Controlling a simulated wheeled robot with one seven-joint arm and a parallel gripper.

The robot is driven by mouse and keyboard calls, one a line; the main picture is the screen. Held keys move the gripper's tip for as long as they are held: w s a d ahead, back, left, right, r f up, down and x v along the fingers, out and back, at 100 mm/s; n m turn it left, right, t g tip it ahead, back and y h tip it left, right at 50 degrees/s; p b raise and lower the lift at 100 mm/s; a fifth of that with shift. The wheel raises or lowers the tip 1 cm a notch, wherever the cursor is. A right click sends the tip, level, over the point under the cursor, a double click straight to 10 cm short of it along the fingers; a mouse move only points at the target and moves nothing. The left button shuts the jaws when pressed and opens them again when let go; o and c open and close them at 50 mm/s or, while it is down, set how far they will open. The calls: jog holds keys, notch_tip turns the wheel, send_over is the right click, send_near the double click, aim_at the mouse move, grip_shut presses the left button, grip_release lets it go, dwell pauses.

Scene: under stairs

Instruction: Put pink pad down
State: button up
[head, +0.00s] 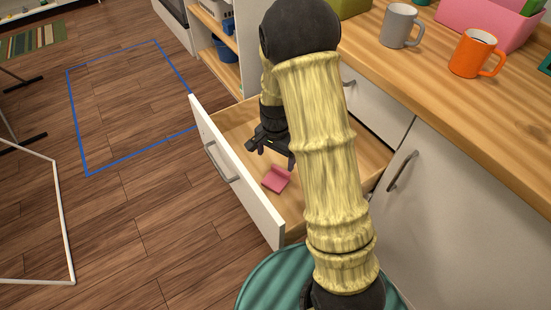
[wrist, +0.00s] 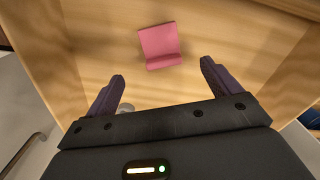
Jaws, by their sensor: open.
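The pink pad (head: 277,179) lies on the wooden floor of the open drawer (head: 233,126), near the drawer's front panel. It looks bent, with one edge turned up. In the wrist view the pink pad (wrist: 160,45) lies ahead of my gripper (wrist: 163,82), in the space between the lines of its two fingers and apart from them. My gripper (head: 274,158) is open and empty over the drawer in the head view. My arm hides part of the drawer.
A wooden counter (head: 450,105) holds a grey mug (head: 400,25), an orange mug (head: 475,54) and a pink bin (head: 485,18). A white cabinet door (head: 450,200) is below. Wooden floor with a blue outline (head: 126,108) lies left of the drawer.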

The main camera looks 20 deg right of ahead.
dwell(0.5)
jog(key=s+r+n+t, duration=0.2)
jog(key=s+r+n, duration=0.7)
jog(key=s+r, duration=0.3)
jog(key=shift+s+d+r+n+t, duration=0.15)
jog(key=shift+s+n+t, duration=0.2)
jog(key=shift+s, duration=0.8)
jog(key=w+p+v, duration=0.3)
jog(key=p+v, duration=1.1)
jog(key=p, duration=0.1)
jog(key=w+r+p+v, duration=0.1)
jog(key=w+p+v, duration=0.2)
jog(key=p+v, duration=1.2)
jog(key=shift+w+r, duration=0.35)
jog(key=shift+w, duration=0.1)
jog(key=shift+w, duration=0.1)
jog(key=shift+s, duration=0.2)
